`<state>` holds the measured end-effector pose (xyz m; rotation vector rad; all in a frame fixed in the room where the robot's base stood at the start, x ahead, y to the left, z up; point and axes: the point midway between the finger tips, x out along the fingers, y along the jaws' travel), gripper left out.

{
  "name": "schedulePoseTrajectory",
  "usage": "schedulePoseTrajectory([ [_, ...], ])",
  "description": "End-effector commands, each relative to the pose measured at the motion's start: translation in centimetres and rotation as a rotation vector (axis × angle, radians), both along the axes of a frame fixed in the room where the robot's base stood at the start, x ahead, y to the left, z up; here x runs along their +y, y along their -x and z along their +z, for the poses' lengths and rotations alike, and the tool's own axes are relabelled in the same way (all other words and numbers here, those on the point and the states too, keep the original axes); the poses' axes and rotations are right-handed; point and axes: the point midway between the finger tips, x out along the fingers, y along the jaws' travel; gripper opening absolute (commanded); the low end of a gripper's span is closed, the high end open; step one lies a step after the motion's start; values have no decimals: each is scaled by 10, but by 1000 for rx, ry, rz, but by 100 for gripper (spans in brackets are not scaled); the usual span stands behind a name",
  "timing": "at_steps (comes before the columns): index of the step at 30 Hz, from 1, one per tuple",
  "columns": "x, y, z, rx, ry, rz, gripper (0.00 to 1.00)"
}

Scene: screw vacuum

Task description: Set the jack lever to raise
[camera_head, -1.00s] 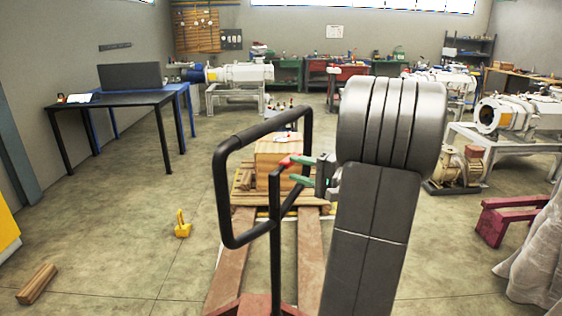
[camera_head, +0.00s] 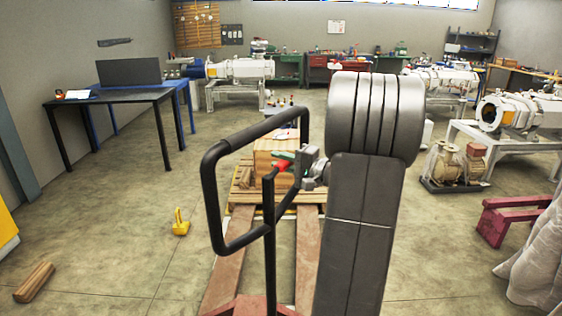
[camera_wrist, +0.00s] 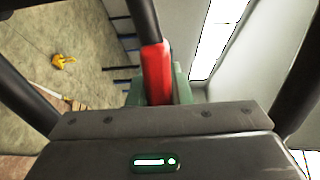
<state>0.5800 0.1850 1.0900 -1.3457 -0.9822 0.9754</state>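The jack lever (camera_head: 281,166) is a small red piece at the top of the pallet jack's upright, inside its black loop handle (camera_head: 212,195). In the wrist view the red lever (camera_wrist: 157,72) stands between the green fingers of my gripper (camera_wrist: 158,92). The fingers lie close against both of its sides and look shut on it. In the head view my gripper (camera_head: 284,160) reaches in from the right, with one green finger seen just above the lever. The other finger is not clearly seen there.
The jack's forks (camera_head: 309,260) run under a wooden pallet carrying a wooden box (camera_head: 266,150). A yellow hook-like object (camera_head: 181,222) and a wood block (camera_head: 35,281) lie on the floor at left. A maroon stand (camera_head: 510,218) is at right.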

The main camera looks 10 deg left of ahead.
Motion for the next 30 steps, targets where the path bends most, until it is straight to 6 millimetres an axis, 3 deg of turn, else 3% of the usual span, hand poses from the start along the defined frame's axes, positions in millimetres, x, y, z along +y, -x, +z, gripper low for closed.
schedulePoseTrajectory([
  [7,0,0,-5,38,-12,0,0],
  [18,0,0,-30,308,-98,1,0],
  [28,0,0,-32,325,-102,1,0],
  [29,0,0,-32,325,-102,1,24],
  [30,0,0,-32,325,-103,1,32],
])
